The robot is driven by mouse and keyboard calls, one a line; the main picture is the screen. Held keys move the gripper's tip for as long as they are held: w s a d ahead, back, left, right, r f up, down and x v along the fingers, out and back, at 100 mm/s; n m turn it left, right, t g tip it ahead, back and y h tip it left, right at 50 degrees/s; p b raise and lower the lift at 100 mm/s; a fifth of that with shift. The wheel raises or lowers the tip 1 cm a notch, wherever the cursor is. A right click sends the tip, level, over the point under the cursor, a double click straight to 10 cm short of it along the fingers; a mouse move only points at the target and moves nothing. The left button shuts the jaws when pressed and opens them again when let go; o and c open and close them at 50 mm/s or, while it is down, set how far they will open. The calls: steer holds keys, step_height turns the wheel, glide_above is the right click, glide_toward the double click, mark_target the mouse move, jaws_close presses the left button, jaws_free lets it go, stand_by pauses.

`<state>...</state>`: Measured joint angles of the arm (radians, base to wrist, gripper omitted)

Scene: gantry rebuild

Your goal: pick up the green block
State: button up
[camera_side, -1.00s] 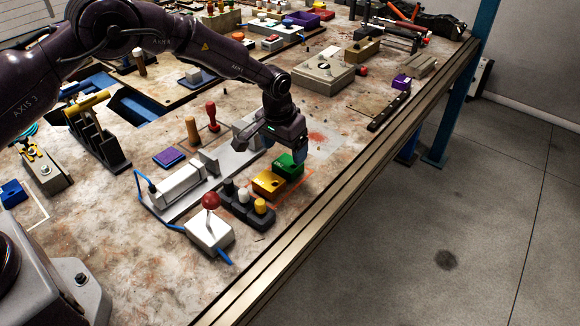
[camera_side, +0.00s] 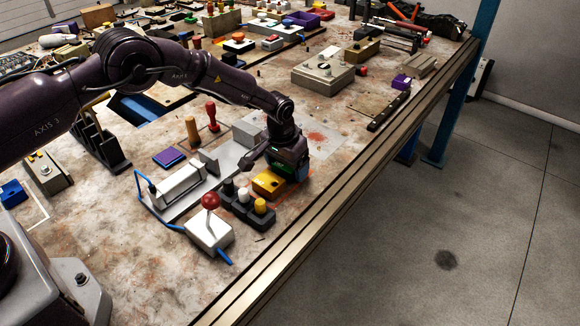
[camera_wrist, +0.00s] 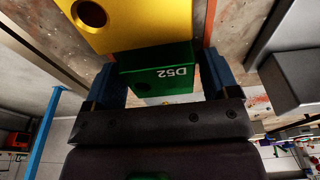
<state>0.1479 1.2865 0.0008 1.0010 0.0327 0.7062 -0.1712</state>
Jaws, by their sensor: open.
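The green block (camera_wrist: 157,72), marked D52, sits between the two blue fingers of my gripper (camera_wrist: 163,85) in the wrist view. The fingers are open, one on each side of the block; I cannot tell whether either touches it. In the side view my gripper (camera_side: 288,168) is down at the block, and only a small part of the green block (camera_side: 284,171) shows, the rest hidden by my gripper. The yellow block (camera_side: 268,184) lies directly beside the green block.
A dark base with black, white and yellow pegs (camera_side: 246,206) stands near the yellow block. A white box with a red ball knob (camera_side: 209,233) is at the front. A grey slide fixture (camera_side: 182,187) lies left. The table's edge rail (camera_side: 330,205) runs close by on the right.

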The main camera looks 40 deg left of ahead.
steer(key=c, duration=0.9)
steer(key=shift+o, duration=0.2)
steer(key=shift+r, duration=3.8)
